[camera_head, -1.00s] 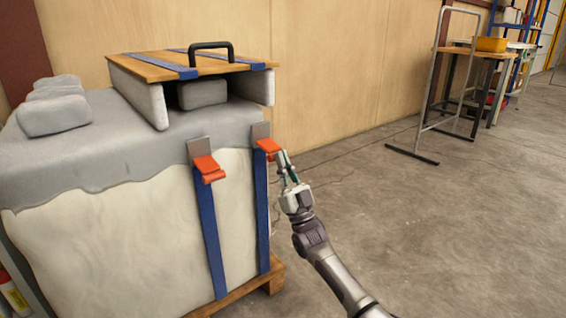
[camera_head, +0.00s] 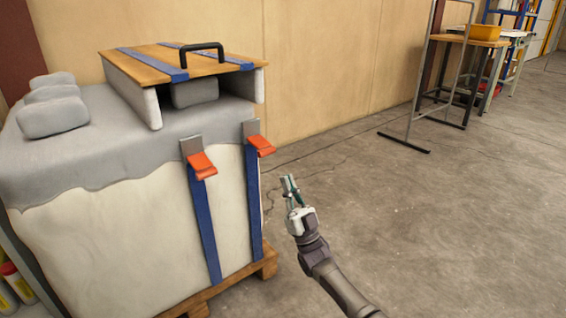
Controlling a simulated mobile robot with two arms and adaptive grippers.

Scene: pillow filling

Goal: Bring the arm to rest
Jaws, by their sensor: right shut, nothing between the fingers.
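My right gripper (camera_head: 293,189) is shut and empty, in the lower middle of the head view. It is held in the air to the right of the large block, apart from it. The block (camera_head: 120,225) is off-white below with a grey upper layer, and stands on a wooden pallet (camera_head: 267,265). Two orange clips, a nearer one (camera_head: 202,164) and a farther one (camera_head: 262,145), sit at the top of blue straps on its right side. The right gripper touches neither clip. My left gripper is out of view.
A wooden lid (camera_head: 160,58) with a black handle (camera_head: 202,47) sits on top of the block, beside several grey pads (camera_head: 52,117). A metal frame (camera_head: 408,140) and a table with a yellow bin (camera_head: 484,33) stand at the back right. The floor (camera_head: 440,240) at right is clear.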

